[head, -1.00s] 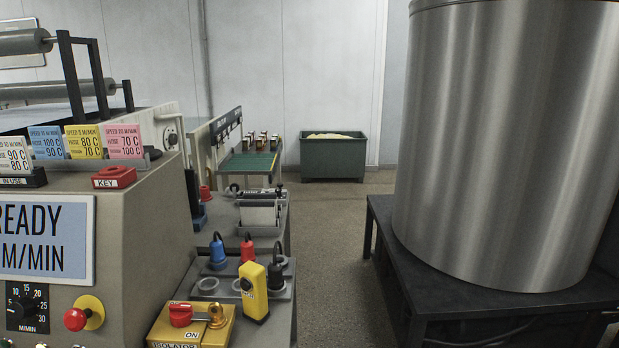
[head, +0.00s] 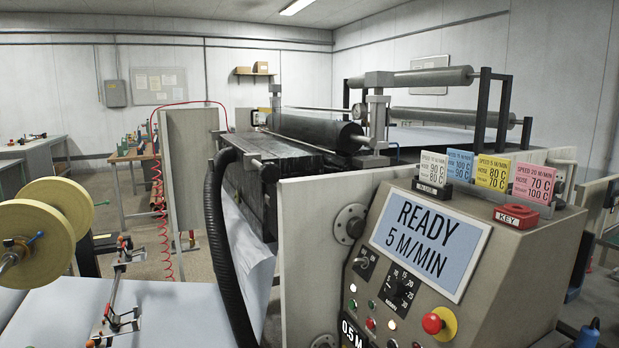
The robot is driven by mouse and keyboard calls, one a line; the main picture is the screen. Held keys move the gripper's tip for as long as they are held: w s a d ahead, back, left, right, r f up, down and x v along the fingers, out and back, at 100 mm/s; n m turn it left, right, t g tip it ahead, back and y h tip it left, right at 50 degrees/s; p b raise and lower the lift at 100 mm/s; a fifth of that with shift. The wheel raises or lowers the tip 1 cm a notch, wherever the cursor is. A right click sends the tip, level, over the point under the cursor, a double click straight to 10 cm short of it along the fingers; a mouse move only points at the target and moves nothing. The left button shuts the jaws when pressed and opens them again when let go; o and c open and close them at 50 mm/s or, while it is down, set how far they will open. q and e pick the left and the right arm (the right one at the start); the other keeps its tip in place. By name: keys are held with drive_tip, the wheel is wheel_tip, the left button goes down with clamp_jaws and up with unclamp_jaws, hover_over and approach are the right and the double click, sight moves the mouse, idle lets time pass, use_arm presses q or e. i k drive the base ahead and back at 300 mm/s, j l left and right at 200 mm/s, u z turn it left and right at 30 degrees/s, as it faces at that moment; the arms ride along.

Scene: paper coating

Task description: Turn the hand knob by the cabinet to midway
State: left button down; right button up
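A grey, narrow upright cabinet-like panel (head: 188,165) stands left of the coating machine, with a coiled red hose hanging beside it. I cannot make out a hand knob by it. A small grey wall box (head: 115,88) hangs on the far back wall, too small to show any knob. The console (head: 515,265) at front right carries a black speed dial (head: 398,293) with a number scale and a red push button on yellow (head: 439,323). Its screen (head: 427,243) reads "READY 5 M/MIN". Neither of my grippers is in view.
The coating machine's dark rollers (head: 310,129) fill the middle. A yellow roll (head: 55,213) and a white paper web (head: 165,310) lie at front left. A black hose (head: 217,250) bends down before the machine. Some floor shows behind, at left.

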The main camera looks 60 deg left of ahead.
sight(270, 173)
drive_tip(key=u, duration=2.25)
